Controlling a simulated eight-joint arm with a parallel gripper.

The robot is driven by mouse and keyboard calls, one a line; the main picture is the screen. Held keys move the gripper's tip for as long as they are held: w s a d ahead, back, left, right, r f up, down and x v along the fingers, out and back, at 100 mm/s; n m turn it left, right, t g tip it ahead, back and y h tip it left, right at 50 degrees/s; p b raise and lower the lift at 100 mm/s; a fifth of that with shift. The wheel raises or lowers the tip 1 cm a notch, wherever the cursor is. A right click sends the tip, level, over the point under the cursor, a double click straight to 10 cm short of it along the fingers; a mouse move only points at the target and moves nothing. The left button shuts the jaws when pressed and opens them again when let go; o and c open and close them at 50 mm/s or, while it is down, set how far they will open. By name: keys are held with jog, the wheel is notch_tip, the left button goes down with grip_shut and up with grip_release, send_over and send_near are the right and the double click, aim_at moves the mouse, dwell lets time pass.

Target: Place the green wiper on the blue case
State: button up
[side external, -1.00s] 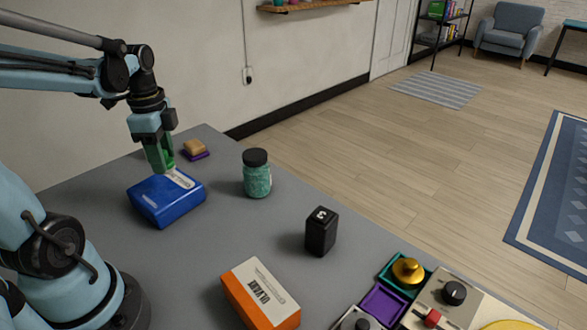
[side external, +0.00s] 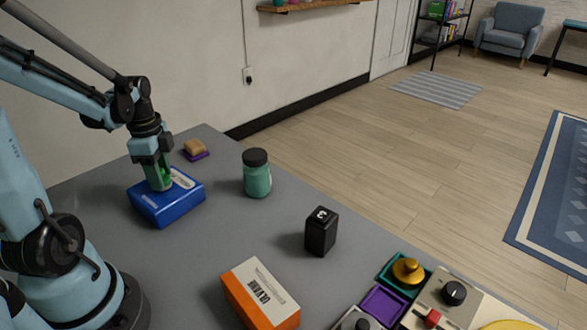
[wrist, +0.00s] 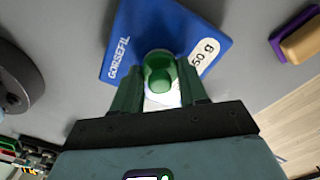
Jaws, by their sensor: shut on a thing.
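The blue case (side external: 166,205) lies flat at the left of the grey table, a white label on its top. In the wrist view the case (wrist: 128,35) fills the upper middle. My gripper (side external: 158,185) is over the case top, pointing down. Its jaws are shut on the green wiper (wrist: 158,68), which shows between the fingers in the wrist view. In the side view the fingers mostly hide the wiper. Its lower end is at or just above the case top; I cannot tell whether they touch.
A tan block on a purple base (side external: 195,149) is behind the case. A green jar with black lid (side external: 257,178) stands to its right. A black box (side external: 321,232), an orange and white box (side external: 262,295) and a purple tray (side external: 385,303) are nearer the front.

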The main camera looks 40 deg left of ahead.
jog(key=shift+f, duration=0.1)
jog(key=o, duration=1)
jog(key=shift+o, duration=0.2)
notch_tip(320, 180, up, 12)
jog(key=w+d+f+n+t, duration=0.2)
jog(key=w+d+n+t, duration=0.1)
jog(key=d, duration=0.7)
jog(key=w+d+f+n+t, duration=0.2)
jog(key=d+n, duration=0.4)
jog(key=d, duration=0.4)
jog(key=shift+w+t, duration=0.5)
jog(key=shift+t, duration=0.6)
jog(key=shift+o, duration=0.2)
